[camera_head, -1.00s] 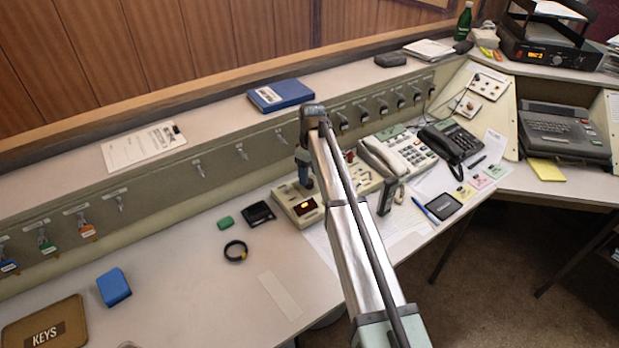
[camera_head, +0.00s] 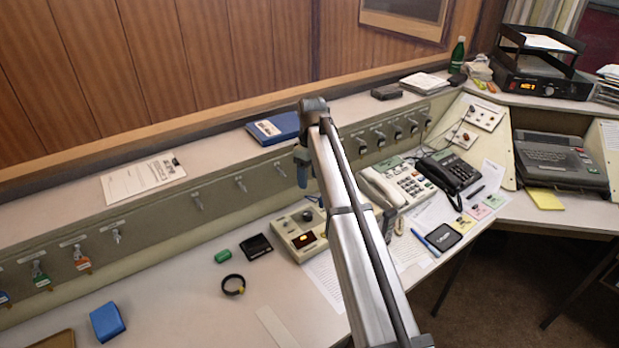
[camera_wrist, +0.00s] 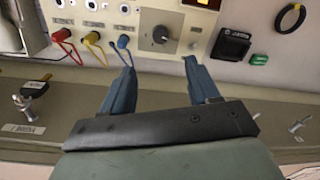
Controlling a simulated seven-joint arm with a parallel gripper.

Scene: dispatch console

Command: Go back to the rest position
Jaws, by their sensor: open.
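My gripper (camera_head: 302,178) is above and behind the beige console box (camera_head: 290,240), in front of the ledge's hook panel. In the wrist view its two blue fingers (camera_wrist: 162,68) are spread apart with nothing between them. Beyond the fingertips that view shows the console box's black knob (camera_wrist: 160,35) and red, yellow and blue plugged leads (camera_wrist: 92,40). In the head view my arm hides part of the box's right side.
A row of hooks (camera_head: 240,183) runs along the panel; a black-headed key (camera_wrist: 36,84) hangs near my gripper. A blue binder (camera_head: 274,128) lies on the ledge. A telephone (camera_head: 400,182) stands right of my arm. The desk's left has free room around a black ring (camera_head: 232,285).

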